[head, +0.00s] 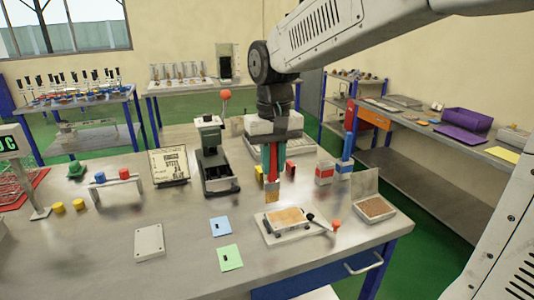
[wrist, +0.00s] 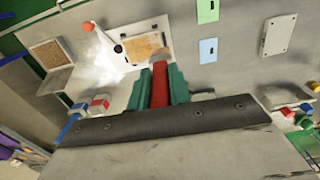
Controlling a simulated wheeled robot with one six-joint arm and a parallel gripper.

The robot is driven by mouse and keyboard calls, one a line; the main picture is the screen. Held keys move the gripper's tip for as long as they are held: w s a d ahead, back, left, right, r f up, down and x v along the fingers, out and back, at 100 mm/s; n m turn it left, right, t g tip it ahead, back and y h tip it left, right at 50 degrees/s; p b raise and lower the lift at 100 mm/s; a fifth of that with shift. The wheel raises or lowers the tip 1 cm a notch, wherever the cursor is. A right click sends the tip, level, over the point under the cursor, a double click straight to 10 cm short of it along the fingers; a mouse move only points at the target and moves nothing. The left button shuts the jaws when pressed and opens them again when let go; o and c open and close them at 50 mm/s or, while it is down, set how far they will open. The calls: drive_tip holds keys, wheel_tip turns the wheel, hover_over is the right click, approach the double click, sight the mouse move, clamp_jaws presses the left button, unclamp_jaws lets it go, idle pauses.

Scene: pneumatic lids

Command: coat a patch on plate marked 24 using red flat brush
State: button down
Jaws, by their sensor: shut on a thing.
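My gripper (head: 273,160) points down with its teal fingers shut on the red flat brush (wrist: 159,85). The brush's pale tip (head: 272,190) hangs just behind a white tray (head: 272,236) with a tan surface (head: 288,216). In the wrist view the tip overlaps the near edge of that tan surface (wrist: 143,46); I cannot tell whether they touch. A pale board (head: 169,166) with dark lettering, seemingly including 24, stands upright at left. Its lower part is small. I cannot make out a number on the grey flat plate (head: 149,242).
A lever with an orange ball (head: 336,224) lies by the tray. A dark press (head: 213,165) stands left of my gripper. A blue card (head: 220,226) and green card (head: 229,257) lie in front. The front-left table is mostly clear.

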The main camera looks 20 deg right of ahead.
sight(271, 183)
drive_tip(key=shift+a+f, duration=0.15)
drive_tip(key=shift+f, duration=3.45)
drive_tip(key=shift+d+f, duration=0.2)
drive_tip(key=shift+f, duration=0.1)
drive_tip(key=shift+a, duration=0.15)
drive_tip(key=shift+r, duration=4)
drive_tip(key=shift+f, duration=0.1)
